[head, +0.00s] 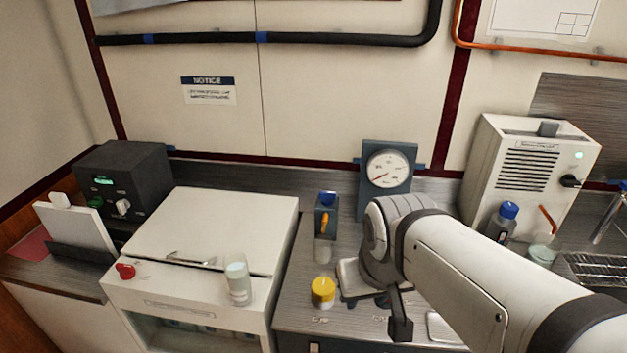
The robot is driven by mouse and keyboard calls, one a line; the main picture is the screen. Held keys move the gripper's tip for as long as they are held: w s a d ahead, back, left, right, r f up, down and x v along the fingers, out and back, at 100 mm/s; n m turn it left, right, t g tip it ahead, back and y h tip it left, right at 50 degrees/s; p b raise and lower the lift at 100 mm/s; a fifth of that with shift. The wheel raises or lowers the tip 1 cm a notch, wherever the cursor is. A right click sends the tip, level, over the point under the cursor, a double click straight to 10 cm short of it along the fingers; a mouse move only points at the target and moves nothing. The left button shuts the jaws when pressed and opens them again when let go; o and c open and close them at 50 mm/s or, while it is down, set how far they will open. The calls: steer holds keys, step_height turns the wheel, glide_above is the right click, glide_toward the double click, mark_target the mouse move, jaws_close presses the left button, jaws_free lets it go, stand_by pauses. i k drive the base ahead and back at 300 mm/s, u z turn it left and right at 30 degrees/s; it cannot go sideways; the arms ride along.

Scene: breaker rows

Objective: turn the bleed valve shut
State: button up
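No label marks the bleed valve, so I cannot tell for sure which part it is. The lever stands roughly upright, slightly tilted. A small red knob (125,271) sits on the front left of the white cabinet. My arm reaches in from the lower right. Its dark end, my gripper (400,322), hangs over the counter, right of the yellow-lidded jar and apart from the lever. My arm hides its fingers in part.
A round gauge (388,168) stands behind my arm. A yellow-lidded jar (323,292) is on the counter below the lever. A clear jar (238,282) stands on the white cabinet (215,225). A white vented unit (528,172) and a blue-capped bottle (502,222) are at right.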

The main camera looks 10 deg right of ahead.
mark_target(328, 198)
steer(key=u, duration=0.2)
steer(key=k, duration=0.35)
steer(key=z, duration=2.15)
steer(key=k, duration=1.35)
steer(key=u, duration=1.25)
steer(key=i, duration=1.65)
steer(key=u, duration=0.1)
